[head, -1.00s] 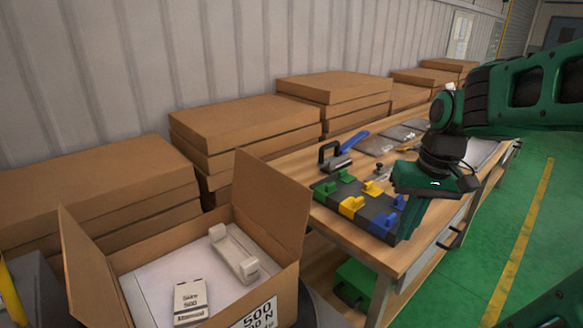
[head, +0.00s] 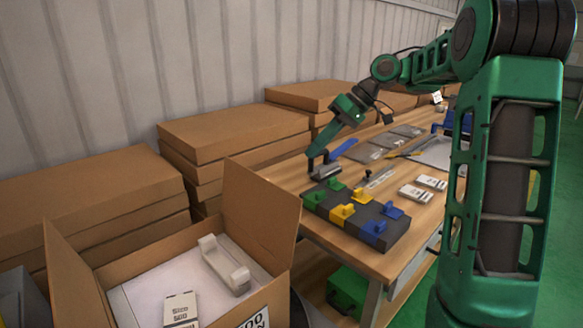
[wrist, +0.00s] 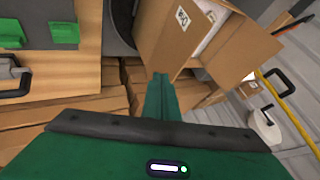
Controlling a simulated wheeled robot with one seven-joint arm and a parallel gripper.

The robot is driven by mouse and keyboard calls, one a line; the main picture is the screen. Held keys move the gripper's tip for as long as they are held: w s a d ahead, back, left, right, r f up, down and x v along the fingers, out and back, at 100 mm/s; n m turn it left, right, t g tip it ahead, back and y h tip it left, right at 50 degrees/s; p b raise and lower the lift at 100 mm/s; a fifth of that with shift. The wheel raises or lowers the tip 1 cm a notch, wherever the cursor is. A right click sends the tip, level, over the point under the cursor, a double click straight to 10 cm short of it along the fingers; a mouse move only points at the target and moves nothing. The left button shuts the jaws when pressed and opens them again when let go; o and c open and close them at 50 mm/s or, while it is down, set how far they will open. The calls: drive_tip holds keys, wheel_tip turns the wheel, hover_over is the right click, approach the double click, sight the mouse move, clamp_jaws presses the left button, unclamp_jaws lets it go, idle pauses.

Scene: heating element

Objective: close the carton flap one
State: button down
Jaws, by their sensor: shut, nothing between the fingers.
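The open carton (head: 275,300) stands at the lower left of the head view. One flap (head: 262,212) stands up on its right side and another flap (head: 70,275) stands up on its left. I cannot tell which is flap one. Inside lie a white end-piece (head: 226,265) and a white booklet (head: 181,310). My gripper (head: 312,153) is shut and empty, above the back of the workbench, up and right of the carton. In the wrist view the fingers (wrist: 160,82) point toward the carton (wrist: 170,30) and its raised flap (wrist: 240,50), apart from them as far as I can tell.
The workbench (head: 290,180) holds a grey block with coloured clamps (head: 355,215), a black-handled tool (head: 328,168) and white boxes (head: 415,193). Stacks of flat cartons (head: 225,135) line the wall. A green case (head: 348,290) sits below the bench.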

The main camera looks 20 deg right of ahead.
drive_tip(key=a+f, duration=0.6)
drive_tip(key=a, duration=0.3)
drive_tip(key=shift+a+f, duration=0.3)
drive_tip(key=shift+a, duration=0.05)
drive_tip(key=shift+r, duration=0.1)
